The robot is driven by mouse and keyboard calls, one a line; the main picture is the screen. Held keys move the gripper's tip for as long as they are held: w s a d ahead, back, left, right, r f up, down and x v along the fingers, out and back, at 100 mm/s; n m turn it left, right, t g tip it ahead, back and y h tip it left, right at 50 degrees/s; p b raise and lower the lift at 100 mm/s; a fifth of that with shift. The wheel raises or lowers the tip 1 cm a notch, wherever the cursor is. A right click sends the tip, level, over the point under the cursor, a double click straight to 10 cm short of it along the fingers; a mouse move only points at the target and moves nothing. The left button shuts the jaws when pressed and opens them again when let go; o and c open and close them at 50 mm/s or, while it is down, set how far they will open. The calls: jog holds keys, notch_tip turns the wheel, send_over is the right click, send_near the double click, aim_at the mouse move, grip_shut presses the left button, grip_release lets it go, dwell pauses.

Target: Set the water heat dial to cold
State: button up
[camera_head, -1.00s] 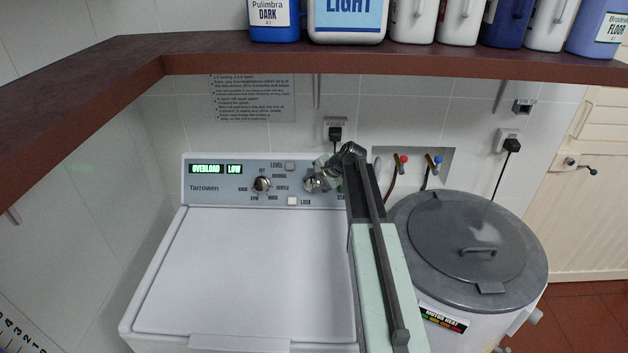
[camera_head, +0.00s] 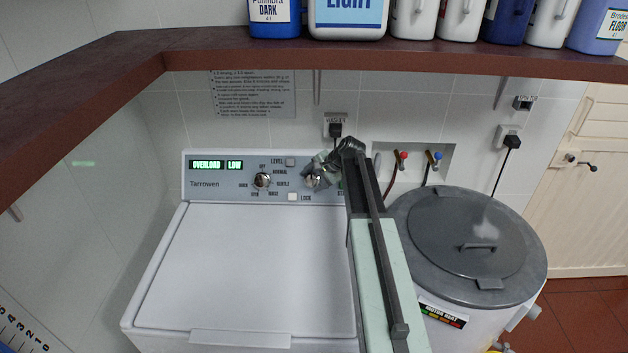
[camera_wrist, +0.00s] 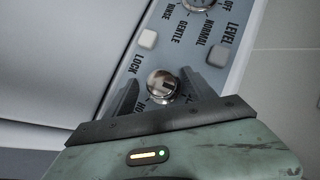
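The water heat dial (camera_head: 311,182) is a round silver knob on the washer's grey control panel, right of the cycle dial (camera_head: 262,181). In the wrist view the knob (camera_wrist: 162,85) sits between the fingers of my gripper (camera_wrist: 165,88), with a gap visible on each side. The fingers look open around it. "HO" shows beside the knob, and my gripper hides the rest of its label. In the head view my gripper (camera_head: 325,172) reaches the panel from the right and partly covers this area. I cannot tell the dial's setting.
The washer's closed white lid (camera_head: 255,270) lies in front of the panel. A grey-lidded tub (camera_head: 465,235) stands right of my arm. A brown shelf (camera_head: 400,55) with several bottles hangs above. Red and blue taps (camera_head: 436,157) are in a wall recess.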

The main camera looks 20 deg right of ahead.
jog(key=p+v, duration=0.6)
jog(key=v, duration=0.1)
jog(key=shift+s+r, duration=0.25)
jog(key=shift+r, duration=0.05)
jog(key=shift+d, duration=0.15)
